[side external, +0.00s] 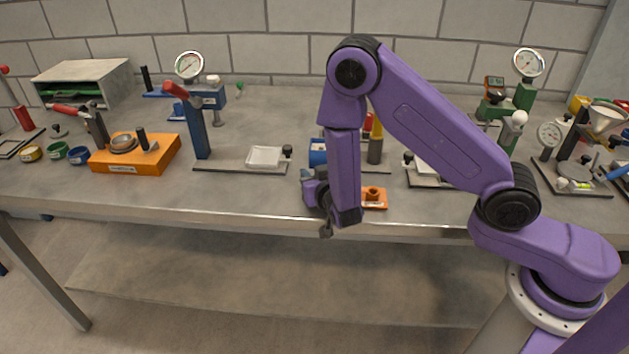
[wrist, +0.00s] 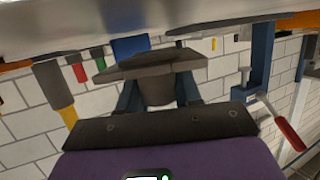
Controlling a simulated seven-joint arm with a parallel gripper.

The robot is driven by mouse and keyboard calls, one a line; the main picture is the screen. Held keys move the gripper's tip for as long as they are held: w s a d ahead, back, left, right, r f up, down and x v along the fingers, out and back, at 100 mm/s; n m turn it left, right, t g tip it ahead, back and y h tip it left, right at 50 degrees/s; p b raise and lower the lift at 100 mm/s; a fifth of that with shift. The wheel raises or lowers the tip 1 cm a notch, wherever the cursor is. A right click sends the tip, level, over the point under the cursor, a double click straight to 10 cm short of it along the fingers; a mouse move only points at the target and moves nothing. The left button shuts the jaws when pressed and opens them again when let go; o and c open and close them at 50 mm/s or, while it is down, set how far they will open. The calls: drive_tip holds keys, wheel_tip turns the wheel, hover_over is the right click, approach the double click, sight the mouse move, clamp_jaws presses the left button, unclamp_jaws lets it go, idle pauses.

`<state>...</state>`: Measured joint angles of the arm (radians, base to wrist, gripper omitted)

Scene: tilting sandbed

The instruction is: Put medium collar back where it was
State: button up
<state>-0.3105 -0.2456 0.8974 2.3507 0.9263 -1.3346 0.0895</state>
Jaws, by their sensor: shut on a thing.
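My gripper (side external: 313,190) is low at the table's front edge, partly behind my own arm. In the wrist view my gripper (wrist: 158,90) has its blue fingers closed around a dark grey-brown piece (wrist: 147,64). The piece shows as a wide band across the fingertips, and I cannot tell for sure that it is the medium collar.
A blue press (side external: 197,130) with a red handle and a white tray (side external: 264,156) stand left of my gripper. A blue container (side external: 318,152), a grey-and-yellow tool (side external: 375,147) and a small orange stand (side external: 375,197) are close by. Gauges and fixtures crowd the right.

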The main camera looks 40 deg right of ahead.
drive_tip(key=shift+f, duration=0.8)
drive_tip(key=shift+f, duration=0.15)
drive_tip(key=o, duration=1)
drive_tip(key=shift+o, duration=0.2)
drive_tip(key=shift+s+a+r, duration=0.2)
drive_tip(key=shift+s+r, duration=0.05)
drive_tip(key=shift+s, duration=0.05)
drive_tip(key=v, duration=0.6)
drive_tip(key=shift+s+r, duration=0.1)
drive_tip(key=shift+s, duration=0.3)
drive_tip(key=shift+a, duration=0.1)
